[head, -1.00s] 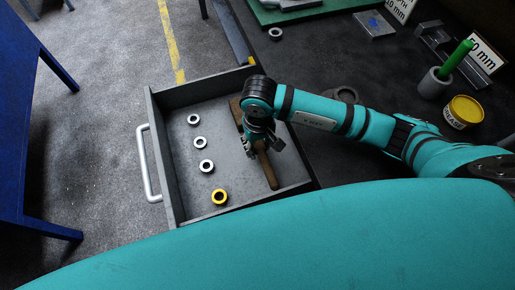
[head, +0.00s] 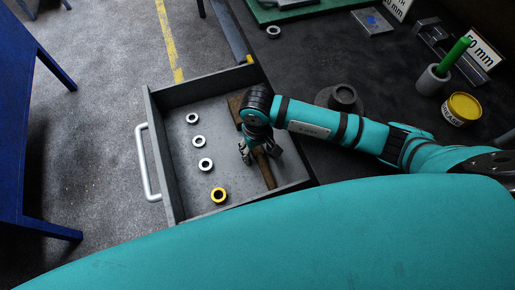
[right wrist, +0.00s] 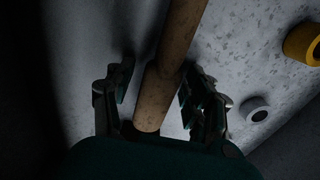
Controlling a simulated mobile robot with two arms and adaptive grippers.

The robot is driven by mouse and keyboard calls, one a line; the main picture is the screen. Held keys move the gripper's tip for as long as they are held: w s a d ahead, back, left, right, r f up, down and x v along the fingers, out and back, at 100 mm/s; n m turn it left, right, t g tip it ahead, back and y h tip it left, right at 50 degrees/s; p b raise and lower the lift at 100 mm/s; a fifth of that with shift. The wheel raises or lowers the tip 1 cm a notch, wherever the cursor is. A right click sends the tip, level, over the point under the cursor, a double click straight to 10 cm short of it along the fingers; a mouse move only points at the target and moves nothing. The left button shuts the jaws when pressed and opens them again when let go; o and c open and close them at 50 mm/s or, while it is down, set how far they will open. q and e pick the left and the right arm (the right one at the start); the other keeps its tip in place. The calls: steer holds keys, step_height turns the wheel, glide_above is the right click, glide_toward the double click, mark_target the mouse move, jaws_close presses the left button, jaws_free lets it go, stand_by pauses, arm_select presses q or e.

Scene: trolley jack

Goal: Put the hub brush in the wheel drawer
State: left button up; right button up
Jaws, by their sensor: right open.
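The hub brush, with a brown wooden handle (head: 266,172) and a brown block at its far end, lies inside the open grey wheel drawer (head: 165,150), along its right side. My right gripper (head: 259,154) is over the handle, inside the drawer outline. In the right wrist view the handle (right wrist: 170,70) runs between the open fingers (right wrist: 156,88), with gaps on both sides. The handle's middle is partly hidden by the gripper in the head view. My left gripper is not in view.
On the dark bench at right stand a grey cup with a green-handled item (head: 455,55) and a yellow grease tin (head: 462,108). A blue table (head: 30,120) stands at far left.

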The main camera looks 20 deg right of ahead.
mark_target(257, 149)
steer(key=shift+r, duration=0.55)
step_height(257, 149, up, 11)
steer(key=b, duration=0.1)
steer(key=shift+b, duration=0.3)
steer(key=shift+r, duration=0.15)
